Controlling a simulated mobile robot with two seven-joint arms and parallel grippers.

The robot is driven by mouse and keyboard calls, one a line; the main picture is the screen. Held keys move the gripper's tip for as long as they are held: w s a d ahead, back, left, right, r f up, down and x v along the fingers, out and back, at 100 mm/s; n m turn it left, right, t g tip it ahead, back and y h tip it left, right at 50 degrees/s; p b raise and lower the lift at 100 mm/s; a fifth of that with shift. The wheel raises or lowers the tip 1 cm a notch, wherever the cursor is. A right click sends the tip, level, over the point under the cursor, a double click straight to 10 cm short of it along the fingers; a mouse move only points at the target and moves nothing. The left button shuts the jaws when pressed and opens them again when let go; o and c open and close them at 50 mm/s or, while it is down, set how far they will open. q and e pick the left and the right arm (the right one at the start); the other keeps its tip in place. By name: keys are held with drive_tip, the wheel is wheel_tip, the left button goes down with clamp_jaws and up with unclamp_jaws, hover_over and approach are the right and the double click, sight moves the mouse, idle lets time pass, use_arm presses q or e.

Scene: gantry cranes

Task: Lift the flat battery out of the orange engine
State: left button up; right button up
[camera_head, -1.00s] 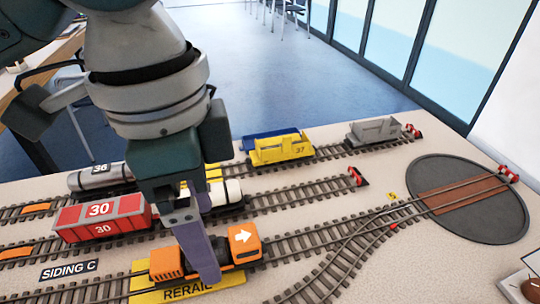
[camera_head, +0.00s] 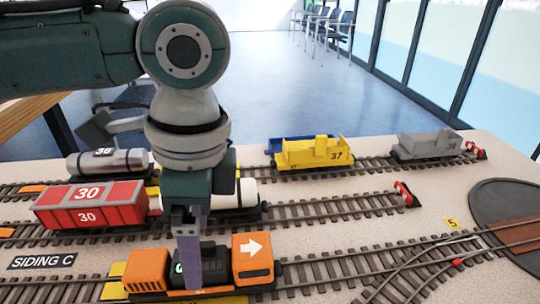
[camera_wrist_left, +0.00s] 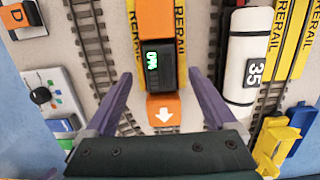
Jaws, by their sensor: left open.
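The orange engine (camera_head: 252,262) stands on the near track, with an orange block at each end and a white arrow on one. It also shows in the left wrist view (camera_wrist_left: 163,108). The flat battery (camera_head: 214,262) is a black block seated between the orange ends, with a green readout that looks like 0% in the left wrist view (camera_wrist_left: 166,72). My left gripper (camera_head: 188,262) points down at the engine and partly hides the battery in the head view. In the left wrist view its open fingers (camera_wrist_left: 159,78) lie on either side of the battery, apart from it. My right gripper is not in view.
A yellow RERAIL plate (camera_head: 112,290) lies under the engine. A red wagon (camera_head: 90,207) numbered 30 and a white tank wagon (camera_head: 236,193) stand on the track behind. A yellow wagon (camera_head: 312,154) and a grey wagon (camera_head: 428,146) stand farther back. Track right of the engine is clear.

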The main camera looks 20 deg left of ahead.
use_arm(q)
wheel_tip(320, 180, down, 2)
drive_tip(key=shift+a+f, duration=0.1)
drive_tip(key=shift+f, duration=0.05)
clamp_jaws()
idle(0.7)
